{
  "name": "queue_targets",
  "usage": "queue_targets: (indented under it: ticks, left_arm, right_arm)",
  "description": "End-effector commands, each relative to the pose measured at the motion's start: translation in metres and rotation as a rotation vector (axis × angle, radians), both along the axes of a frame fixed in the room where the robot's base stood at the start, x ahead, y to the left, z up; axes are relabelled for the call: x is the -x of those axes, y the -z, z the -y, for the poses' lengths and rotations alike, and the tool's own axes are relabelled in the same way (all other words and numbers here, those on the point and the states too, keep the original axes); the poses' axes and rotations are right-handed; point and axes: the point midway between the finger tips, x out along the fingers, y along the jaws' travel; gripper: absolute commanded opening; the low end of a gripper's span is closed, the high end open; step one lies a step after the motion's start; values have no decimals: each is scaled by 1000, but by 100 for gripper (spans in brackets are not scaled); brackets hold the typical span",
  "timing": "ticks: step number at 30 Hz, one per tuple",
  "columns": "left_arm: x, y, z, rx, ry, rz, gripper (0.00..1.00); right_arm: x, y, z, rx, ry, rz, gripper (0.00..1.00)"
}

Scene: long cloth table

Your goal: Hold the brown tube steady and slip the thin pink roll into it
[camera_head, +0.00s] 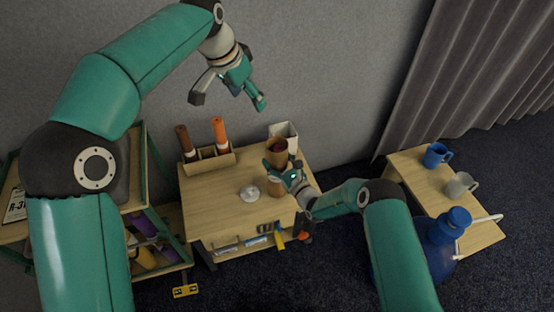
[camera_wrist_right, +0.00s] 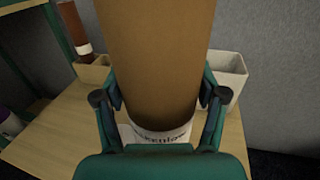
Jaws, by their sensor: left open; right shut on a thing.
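The brown tube (camera_head: 277,146) is upright at the right side of the wooden table, with its dark open top facing up. It fills the middle of the right wrist view (camera_wrist_right: 155,50), with a white lettered band low on it. My right gripper (camera_wrist_right: 160,98) is shut on the tube, a finger on each side; in the head view its fingers (camera_head: 279,175) hide part of it. I cannot tell whether the tube touches the table. My left gripper (camera_head: 229,101) is open and empty, high above the table's back. No plainly pink roll shows.
A wooden holder (camera_head: 208,161) at the table's back left bears a dark brown roll (camera_head: 185,138) and an orange roll (camera_head: 219,130). A white box (camera_head: 287,131) stands behind the tube. A white lump (camera_head: 250,193) lies mid-table. Mugs (camera_head: 437,154) stand on a side table.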

Motion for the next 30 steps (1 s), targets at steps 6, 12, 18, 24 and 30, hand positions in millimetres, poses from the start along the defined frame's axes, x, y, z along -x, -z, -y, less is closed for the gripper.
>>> queue_targets:
  ticks: [6,12,18,24,30]
  left_arm:
    - [2,-4,-1,-1,0,-2,71]
    - [2,-4,-1,0,0,-1,71]
    - [1,-4,-1,0,0,-1,71]
    - [1,-4,-1,-1,0,-1,71]
    - [1,-4,-1,-1,0,-1,71]
  right_arm:
    - [0,-1,0,-1,0,1,31]
    - [0,-1,0,-1,0,1,88]
    - [0,0,0,-1,0,1,100]
    - [0,0,0,0,0,0,100]
    - [9,0,6,0,0,-1,100]
